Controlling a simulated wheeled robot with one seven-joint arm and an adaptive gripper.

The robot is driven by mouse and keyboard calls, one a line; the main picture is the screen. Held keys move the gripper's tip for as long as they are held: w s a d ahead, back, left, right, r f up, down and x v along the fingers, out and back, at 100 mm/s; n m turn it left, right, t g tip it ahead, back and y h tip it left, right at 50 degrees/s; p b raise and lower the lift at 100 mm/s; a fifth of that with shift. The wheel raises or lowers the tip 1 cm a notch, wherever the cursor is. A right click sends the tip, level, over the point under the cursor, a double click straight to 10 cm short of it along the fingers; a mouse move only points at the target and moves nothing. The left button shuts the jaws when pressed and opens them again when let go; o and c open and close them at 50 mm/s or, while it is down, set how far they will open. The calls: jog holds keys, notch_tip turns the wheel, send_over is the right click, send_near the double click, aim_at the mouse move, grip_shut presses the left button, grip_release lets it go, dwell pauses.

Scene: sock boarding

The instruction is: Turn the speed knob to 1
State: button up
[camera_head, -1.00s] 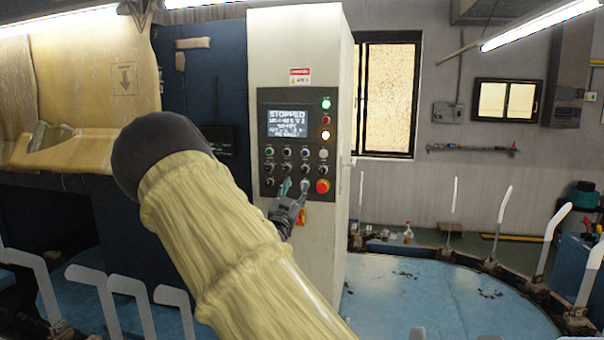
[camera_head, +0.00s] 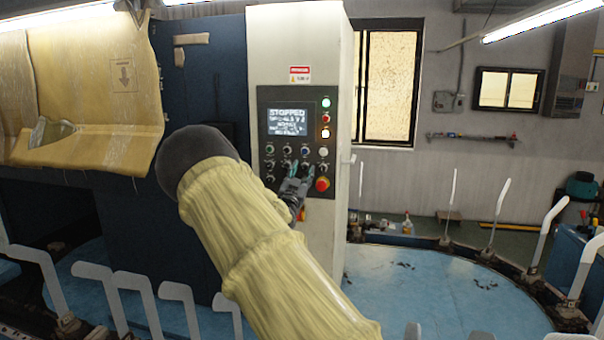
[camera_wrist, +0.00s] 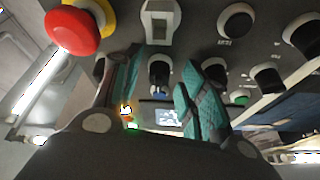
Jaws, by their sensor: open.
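The control panel (camera_head: 264,120) is on a pale cabinet, with rows of small dark knobs and a lit screen (camera_head: 288,122) reading "STOPPED". My gripper (camera_head: 297,170) is at the panel's lower knob rows, left of the red mushroom button (camera_head: 322,184), and hides some knobs. In the wrist view its two teal fingers (camera_wrist: 160,68) are open, one on each side of a dark knob (camera_wrist: 159,76). I cannot tell whether they touch it. The labels are too small to tell which knob is the speed knob or where it points.
In the wrist view, the red button (camera_wrist: 72,30) is close to the left finger, and other knobs (camera_wrist: 237,22) are near the right one. A pale selector switch (camera_wrist: 160,20) is just above the fingertips. White upright boards (camera_head: 180,305) stand along the front.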

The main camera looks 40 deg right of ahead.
grip_shut()
jog(key=shift+f+n+b, duration=0.15)
jog(key=shift+n+b, duration=0.25)
jog(key=shift+b, duration=0.2)
jog(key=shift+s+d+f+n+t+y+b, duration=0.15)
jog(key=shift+n+t+y+b, duration=0.25)
jog(key=shift+n+b, duration=0.45)
jog(key=n+t+b, duration=0.1)
jog(key=n+b, duration=0.2)
jog(key=shift+y, duration=0.4)
jog(key=n+y+b, duration=0.1)
jog(key=n+b, duration=0.1)
jog(key=n+t+y+b, duration=0.1)
jog(key=n, duration=0.1)
jog(key=shift+s+t+b, duration=0.1)
jog(key=shift+t+b, duration=0.2)
jog(key=shift+b, duration=0.1)
jog(key=shift+d+r+n+t+y+b, duration=0.15)
jog(key=shift+n+y+b, duration=0.25)
jog(key=shift+n, duration=0.45)
jog(key=shift+a+r+n+t+y+b, duration=0.15)
jog(key=shift+n+y+b, duration=0.25)
jog(key=shift+n, duration=0.4)
jog(key=shift+d+r, duration=0.1)
